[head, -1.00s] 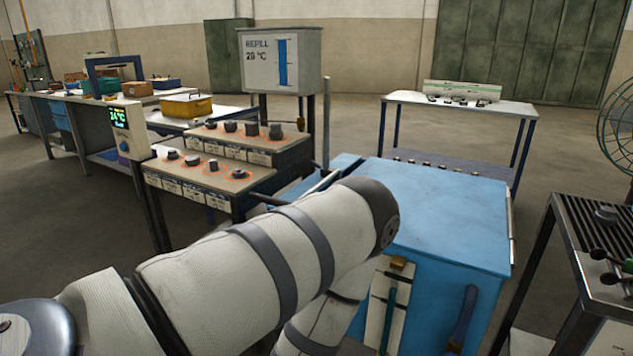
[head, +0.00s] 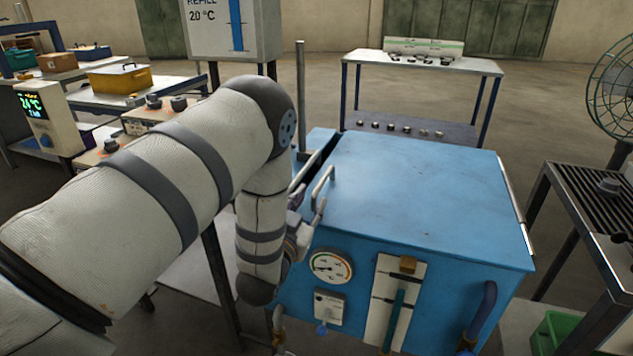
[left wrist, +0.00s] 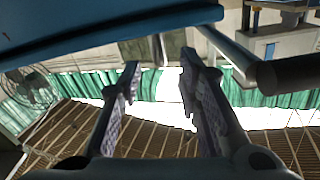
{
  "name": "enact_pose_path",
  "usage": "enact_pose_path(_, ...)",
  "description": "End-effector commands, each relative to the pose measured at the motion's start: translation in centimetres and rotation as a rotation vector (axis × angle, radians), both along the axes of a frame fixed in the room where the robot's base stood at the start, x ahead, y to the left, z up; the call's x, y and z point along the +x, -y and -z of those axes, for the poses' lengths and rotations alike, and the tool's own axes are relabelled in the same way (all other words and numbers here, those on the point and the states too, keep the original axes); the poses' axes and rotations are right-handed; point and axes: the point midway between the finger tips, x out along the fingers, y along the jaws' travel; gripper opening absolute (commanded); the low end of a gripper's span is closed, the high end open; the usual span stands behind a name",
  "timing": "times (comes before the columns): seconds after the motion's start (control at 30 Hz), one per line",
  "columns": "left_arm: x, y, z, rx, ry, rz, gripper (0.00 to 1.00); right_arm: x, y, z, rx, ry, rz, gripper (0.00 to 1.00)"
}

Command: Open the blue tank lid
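The blue tank (head: 400,300) stands in the middle of the head view. Its flat blue lid (head: 420,190) lies closed on top. A pale metal handle (head: 325,184) rises at the lid's left edge. My left gripper (head: 312,208) is beside this handle, at the tank's front left corner, partly hidden by my wrist. In the left wrist view its two fingers (left wrist: 160,75) stand apart, with no object clearly held between them. A blue edge (left wrist: 100,30) spans the top of that view. Whether the fingers touch the handle cannot be told. My right gripper is not in view.
A gauge (head: 331,265) and a level tube (head: 396,300) are on the tank's front. An upright post (head: 301,95) stands behind its left side. A grated table (head: 590,200) is at the right, a white-topped table (head: 420,62) behind. Open floor lies between them.

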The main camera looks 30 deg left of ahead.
Motion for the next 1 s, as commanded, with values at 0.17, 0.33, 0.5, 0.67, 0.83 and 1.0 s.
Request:
enact_pose_path(0.17, 4.4, -1.1, 0.3, 0.001, -0.002, 0.000, 0.31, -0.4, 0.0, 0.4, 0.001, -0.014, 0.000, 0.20)
enact_pose_path(0.33, 7.1, -1.7, 0.5, 0.000, -0.007, 0.000, 0.31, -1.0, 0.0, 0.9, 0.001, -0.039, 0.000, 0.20)
enact_pose_path(0.5, 7.9, -1.9, 0.2, -0.001, -0.004, -0.001, 0.31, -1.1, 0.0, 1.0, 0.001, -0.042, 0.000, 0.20)
enact_pose_path(0.67, 7.9, -1.9, 0.0, -0.001, -0.003, -0.001, 0.31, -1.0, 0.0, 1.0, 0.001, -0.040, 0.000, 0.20)
enact_pose_path(0.83, 7.9, -1.9, 0.0, -0.001, -0.003, -0.001, 0.00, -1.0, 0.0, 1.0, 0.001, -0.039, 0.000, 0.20)
enact_pose_path(1.0, 7.9, -1.9, 0.1, -0.001, -0.003, -0.002, 0.00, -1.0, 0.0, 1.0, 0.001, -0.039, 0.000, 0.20)
